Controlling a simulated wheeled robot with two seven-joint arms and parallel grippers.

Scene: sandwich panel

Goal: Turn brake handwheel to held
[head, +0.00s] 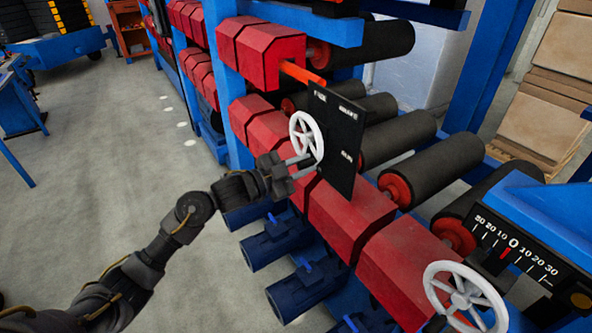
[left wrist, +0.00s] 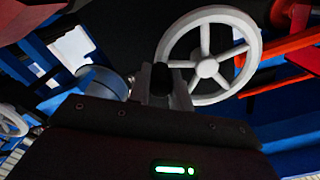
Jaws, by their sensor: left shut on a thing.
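The white spoked brake handwheel (head: 306,138) stands in front of a black label panel (head: 334,140) on the red roller housings. Its rim and spokes also show in the left wrist view (left wrist: 207,68). My left gripper (head: 311,163) reaches in from the lower left and is shut on the lower rim of this handwheel. In the left wrist view its two fingers (left wrist: 163,85) stand at the lower left of the rim, and the exact contact is partly hidden. The panel carries small white words, one like "RUN", hard to read. My right gripper is not in view.
A second white handwheel (head: 460,298) is at the lower right, below a scale (head: 513,246) with a red pointer near 0. Black rollers (head: 435,168) lie behind the red housings. Blue motors (head: 272,245) stick out below.

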